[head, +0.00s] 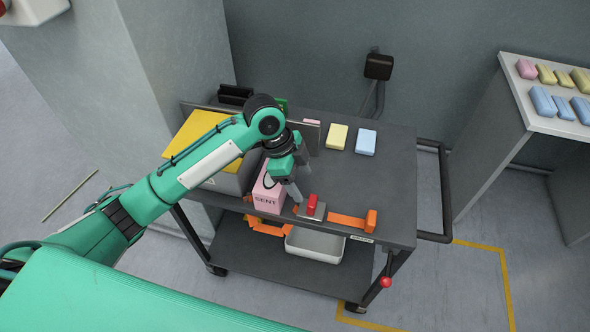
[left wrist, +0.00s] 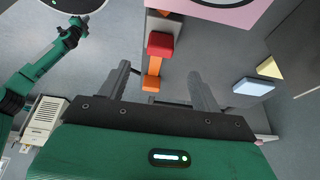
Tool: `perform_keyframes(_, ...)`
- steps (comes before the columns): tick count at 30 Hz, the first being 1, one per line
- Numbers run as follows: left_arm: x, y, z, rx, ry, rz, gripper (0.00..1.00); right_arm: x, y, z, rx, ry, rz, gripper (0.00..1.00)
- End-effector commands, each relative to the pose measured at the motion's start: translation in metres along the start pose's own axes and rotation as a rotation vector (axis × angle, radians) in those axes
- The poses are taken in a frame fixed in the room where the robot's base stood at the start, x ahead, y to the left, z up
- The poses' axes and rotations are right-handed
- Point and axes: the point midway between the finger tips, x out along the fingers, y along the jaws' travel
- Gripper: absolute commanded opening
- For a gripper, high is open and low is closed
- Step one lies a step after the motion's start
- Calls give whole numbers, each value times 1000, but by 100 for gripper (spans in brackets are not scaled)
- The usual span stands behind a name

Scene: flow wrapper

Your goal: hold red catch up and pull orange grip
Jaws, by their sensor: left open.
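The red catch (head: 311,203) stands upright on a small grey block at the cart top's front edge. It also shows in the left wrist view (left wrist: 160,44). An orange strip (head: 347,220) runs right from the block to the raised orange grip (head: 371,221). My left gripper (head: 296,190) is open and empty, just left of and above the catch, near the pink box. In the left wrist view its fingers (left wrist: 159,75) are spread, with the orange strip showing between them and the catch beyond. Another green arm of mine shows small at that view's left; its jaws are too small to read.
The pink box (head: 266,198) marked SENT stands left of the catch. A yellow bar (head: 337,136) and a blue bar (head: 366,142) lie behind on the cart. A black handle rail (head: 446,190) is at the right.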

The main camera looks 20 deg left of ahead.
Motion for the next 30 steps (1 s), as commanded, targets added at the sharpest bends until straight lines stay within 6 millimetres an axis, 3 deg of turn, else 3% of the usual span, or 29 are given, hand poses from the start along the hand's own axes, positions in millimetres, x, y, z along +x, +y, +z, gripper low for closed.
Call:
perform_keyframes(9,61,1,0,-2,0,4,65,0,0,0,0,0,0,0)
perform_keyframes(15,83,0,1,-2,0,3,65,0,0,0,0,0,0,0)
perform_keyframes(27,90,0,0,0,-1,1,65,0,0,0,0,0,0,0)
perform_keyframes(30,90,0,0,0,-1,1,46,0,0,0,0,0,0,0)
